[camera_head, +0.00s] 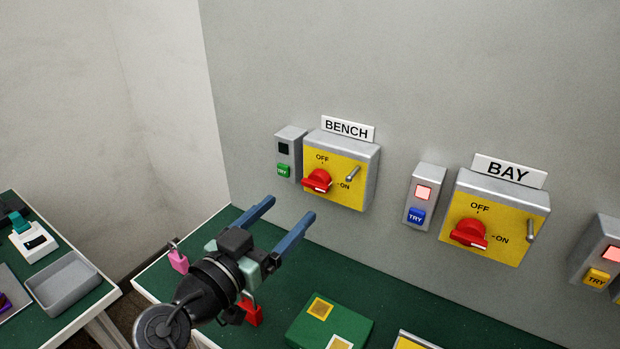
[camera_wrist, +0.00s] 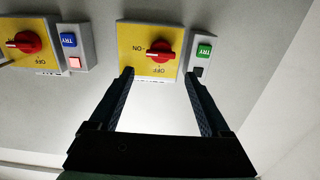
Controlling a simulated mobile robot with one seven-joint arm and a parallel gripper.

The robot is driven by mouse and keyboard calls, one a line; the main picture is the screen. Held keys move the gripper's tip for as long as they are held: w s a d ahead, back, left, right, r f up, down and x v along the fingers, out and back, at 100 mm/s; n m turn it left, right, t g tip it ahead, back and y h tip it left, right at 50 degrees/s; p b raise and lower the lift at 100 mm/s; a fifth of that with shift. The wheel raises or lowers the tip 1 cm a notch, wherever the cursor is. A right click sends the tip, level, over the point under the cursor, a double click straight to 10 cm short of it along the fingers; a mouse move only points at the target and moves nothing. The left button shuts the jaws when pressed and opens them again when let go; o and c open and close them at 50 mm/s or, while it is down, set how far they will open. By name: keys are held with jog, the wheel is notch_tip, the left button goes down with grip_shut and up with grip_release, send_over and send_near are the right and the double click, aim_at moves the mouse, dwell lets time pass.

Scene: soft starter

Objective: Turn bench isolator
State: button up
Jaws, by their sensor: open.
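The bench isolator (camera_head: 342,190) is a yellow-faced grey box on the wall under a BENCH sign (camera_head: 346,129). Its red knob (camera_head: 317,181) has its white mark toward ON. In the wrist view, which is upside down, the red knob (camera_wrist: 161,45) shows just beyond the fingertips, its mark toward ON. My gripper (camera_head: 291,207) is open and empty, its blue fingers pointing at the wall below the isolator. It also shows in the wrist view (camera_wrist: 158,74). The fingers appear apart from the knob. The bench try box (camera_head: 288,152) has a dark lamp and a green TRY button.
A metal hasp pin (camera_head: 352,174) sticks out beside the knob. The bay isolator (camera_head: 506,211) and its try box (camera_head: 425,197), lamp lit, are to the right. On the green bench are a pink padlock (camera_head: 178,260), a red padlock (camera_head: 252,312) and a green box (camera_head: 330,325).

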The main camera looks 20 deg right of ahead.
aim_at(313, 185)
jog(key=p+x, duration=0.1)
jog(key=x, duration=0.8)
jog(key=shift+w, duration=0.1)
jog(key=c, duration=1.1)
jog(key=shift+c, duration=0.2)
